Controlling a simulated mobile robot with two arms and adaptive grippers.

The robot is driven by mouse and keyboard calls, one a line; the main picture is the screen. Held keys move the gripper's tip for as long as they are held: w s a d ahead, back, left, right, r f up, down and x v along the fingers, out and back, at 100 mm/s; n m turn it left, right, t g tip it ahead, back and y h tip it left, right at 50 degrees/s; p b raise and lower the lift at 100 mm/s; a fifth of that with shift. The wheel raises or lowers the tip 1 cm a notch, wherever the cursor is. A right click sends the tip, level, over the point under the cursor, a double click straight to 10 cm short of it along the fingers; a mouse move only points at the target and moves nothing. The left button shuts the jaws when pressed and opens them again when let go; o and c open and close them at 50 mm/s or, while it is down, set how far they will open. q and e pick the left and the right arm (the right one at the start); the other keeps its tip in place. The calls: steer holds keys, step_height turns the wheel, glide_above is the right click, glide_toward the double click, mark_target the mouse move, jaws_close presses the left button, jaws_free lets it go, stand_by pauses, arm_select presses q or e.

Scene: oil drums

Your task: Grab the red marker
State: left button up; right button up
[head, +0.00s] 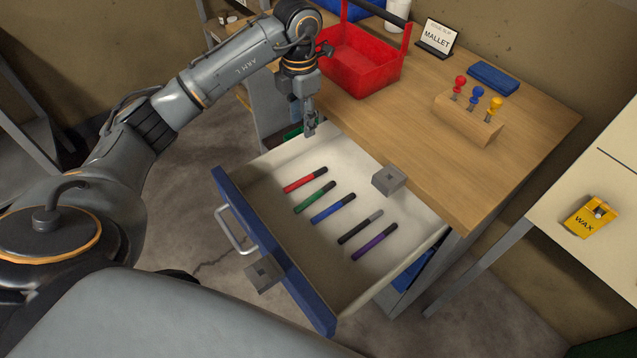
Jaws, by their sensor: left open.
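The red marker (305,180) lies flat in an open drawer (412,205), at the far left end of a row of markers. Beside it lie a green marker (314,197), a blue marker (333,208), a black marker (360,227) and a purple marker (374,242), spaced apart. My left gripper (310,128) is open and empty, pointing down near the drawer's back left corner, above and behind the red marker and apart from it. My right gripper is not in view.
The drawer's blue front (272,250) has a metal handle (229,230). Grey blocks sit on its front (265,273) and at the bench edge (388,180). A red tote (362,65), a wooden holder (468,120) and a mallet sign (437,38) stand on the bench.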

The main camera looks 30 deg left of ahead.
arm_select(q)
steer(key=b, duration=0.3)
glide_above(304, 179)
step_height(304, 179, down, 4)
steer(key=f, duration=0.6)
steer(key=f+b, duration=0.1)
steer(key=f, duration=0.2)
steer(key=shift+w+f, duration=0.35)
steer(key=shift+w, duration=0.05)
steer(key=f, duration=0.3)
steer(key=f+p, duration=0.1)
steer(key=shift+s+f, duration=0.4)
steer(key=shift+f, duration=0.3)
jaws_close()
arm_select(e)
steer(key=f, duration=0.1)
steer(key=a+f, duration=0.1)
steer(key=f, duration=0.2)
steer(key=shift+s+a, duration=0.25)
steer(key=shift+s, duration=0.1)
